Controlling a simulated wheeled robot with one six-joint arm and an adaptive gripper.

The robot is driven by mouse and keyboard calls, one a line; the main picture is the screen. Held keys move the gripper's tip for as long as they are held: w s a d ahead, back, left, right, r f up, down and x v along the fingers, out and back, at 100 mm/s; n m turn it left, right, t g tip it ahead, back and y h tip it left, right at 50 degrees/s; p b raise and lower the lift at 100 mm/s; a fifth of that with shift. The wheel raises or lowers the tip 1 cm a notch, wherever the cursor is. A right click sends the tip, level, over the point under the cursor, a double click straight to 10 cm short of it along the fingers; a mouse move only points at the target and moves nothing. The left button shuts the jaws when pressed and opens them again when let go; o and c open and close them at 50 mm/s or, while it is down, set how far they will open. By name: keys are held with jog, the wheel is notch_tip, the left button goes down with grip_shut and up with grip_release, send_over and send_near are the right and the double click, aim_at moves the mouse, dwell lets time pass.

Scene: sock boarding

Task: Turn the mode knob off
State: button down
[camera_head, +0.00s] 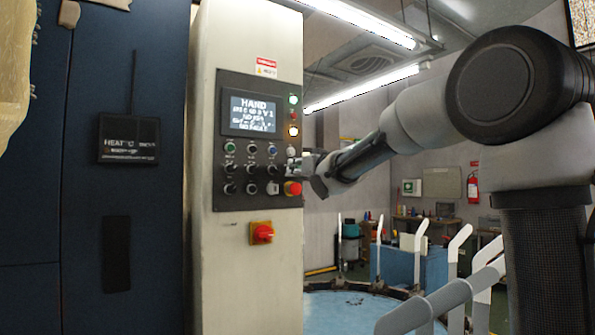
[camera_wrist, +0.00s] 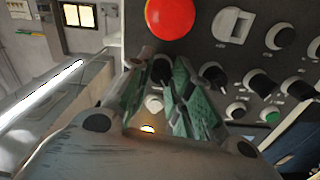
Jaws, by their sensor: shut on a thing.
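The control panel (camera_head: 228,195) is on the front of a pale cabinet, with rows of knobs and buttons under a screen (camera_head: 248,116) headed "HAND". My gripper (camera_head: 305,168) is at the panel's right edge, just above the red emergency button (camera_head: 292,188). In the wrist view my gripper (camera_wrist: 165,88) has its green-padded fingers closed around a black knob (camera_wrist: 162,68), beside the red button (camera_wrist: 170,15). The fingers hide part of this knob, and its pointer direction cannot be told. Knob labels are too small to read, so the picture does not confirm which is the mode knob.
Several other black knobs (camera_wrist: 259,83) sit close beside my fingers, with a white switch (camera_wrist: 232,25) near the red button. A red-and-yellow rotary switch (camera_head: 262,232) is lower on the cabinet. A blue round table (camera_head: 345,310) with upright pale boards stands to the right.

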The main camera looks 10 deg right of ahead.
jog(key=m, duration=0.7)
dwell(0.6)
jog(key=c, duration=1.3)
grip_release()
jog(key=shift+d, duration=0.1)
